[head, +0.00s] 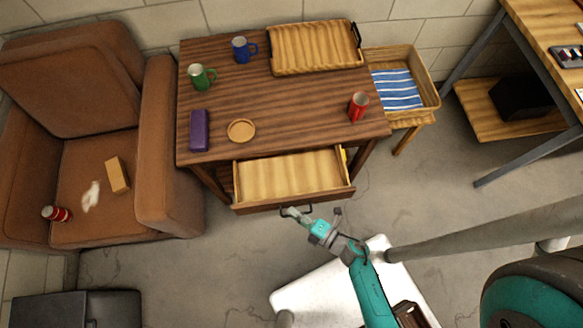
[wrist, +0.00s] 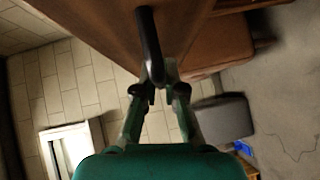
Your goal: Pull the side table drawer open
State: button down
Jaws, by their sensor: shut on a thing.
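The dark wooden side table (head: 290,110) stands in the middle of the head view. Its drawer (head: 290,175) is pulled out toward me, and its light wooden inside looks empty. A dark handle (head: 297,211) sits on the drawer front. My gripper (head: 292,212) is at that handle, in front of the drawer. In the wrist view, the black handle (wrist: 149,42) runs down to my fingertips (wrist: 157,80), which are shut on it. The brown drawer front (wrist: 105,28) fills the top of the wrist view.
On the table are a green mug (head: 201,77), a blue mug (head: 242,50), a red can (head: 358,106), a purple box (head: 200,131), a round coaster (head: 241,130) and a wooden tray (head: 315,47). Floor left of my arm is clear.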

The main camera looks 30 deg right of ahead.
jog(key=s, duration=0.1)
jog(key=s+a, duration=0.1)
jog(key=s, duration=0.2)
jog(key=shift+s+a, duration=0.25)
jog(key=shift+s, duration=0.1)
jog(key=c, duration=1.2)
grip_release()
jog(key=shift+c, duration=0.2)
